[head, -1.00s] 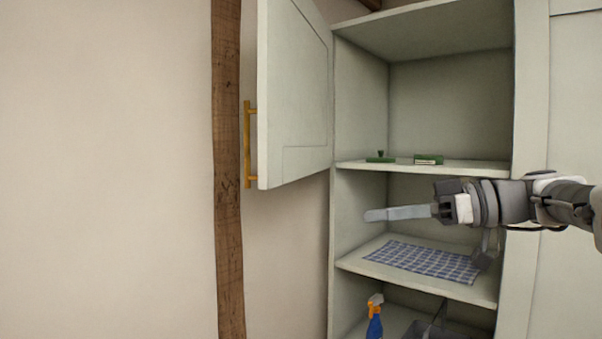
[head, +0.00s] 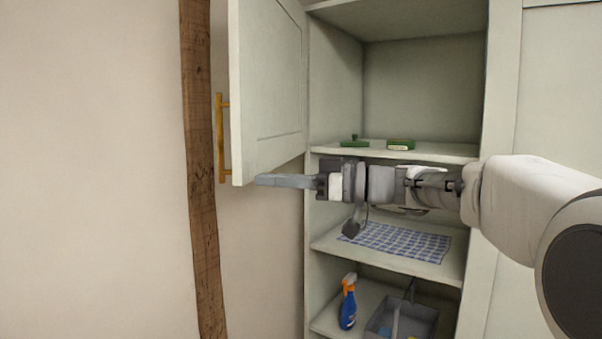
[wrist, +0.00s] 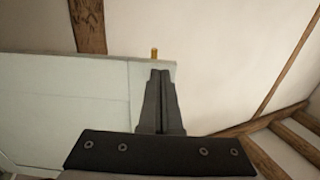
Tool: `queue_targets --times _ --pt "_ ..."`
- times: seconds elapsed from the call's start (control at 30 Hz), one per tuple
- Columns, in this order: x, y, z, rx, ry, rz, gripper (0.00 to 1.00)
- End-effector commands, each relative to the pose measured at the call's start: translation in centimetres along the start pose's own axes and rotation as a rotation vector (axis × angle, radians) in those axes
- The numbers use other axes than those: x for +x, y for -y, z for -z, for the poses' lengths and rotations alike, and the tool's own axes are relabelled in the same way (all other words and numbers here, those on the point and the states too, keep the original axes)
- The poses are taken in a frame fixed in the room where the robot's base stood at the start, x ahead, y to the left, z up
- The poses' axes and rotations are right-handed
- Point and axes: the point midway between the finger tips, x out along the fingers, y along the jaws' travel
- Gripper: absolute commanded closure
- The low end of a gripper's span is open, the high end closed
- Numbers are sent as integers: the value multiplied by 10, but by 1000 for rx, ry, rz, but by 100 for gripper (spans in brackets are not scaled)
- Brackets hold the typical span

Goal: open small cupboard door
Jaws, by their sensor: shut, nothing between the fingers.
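The small cupboard door (head: 268,88) is pale green and stands swung wide open to the left of the cupboard. Its brass bar handle (head: 221,138) is upright near the free edge, on the face turned away from the shelves. In the wrist view the door (wrist: 95,105) lies at the left and a bit of the handle (wrist: 154,53) shows past its edge. My gripper (head: 262,180) is shut and empty, its fingers pointing left at the door's lower edge. In the wrist view the fingertips (wrist: 160,75) overlap the door near its edge; I cannot tell whether they touch.
The open cupboard has a shelf (head: 425,151) with green items, a shelf with a blue checked cloth (head: 400,241), and below a spray bottle (head: 348,302) and a grey caddy (head: 405,318). A wooden post (head: 199,150) runs up the wall behind the door. Clear wall lies at the left.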

Motion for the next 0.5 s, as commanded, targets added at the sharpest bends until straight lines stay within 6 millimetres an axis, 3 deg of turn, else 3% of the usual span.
queue_targets --times 0.17,0.5 --pt "13 0 0 2 0 1 100" --pt "14 0 -1 1 0 0 100"
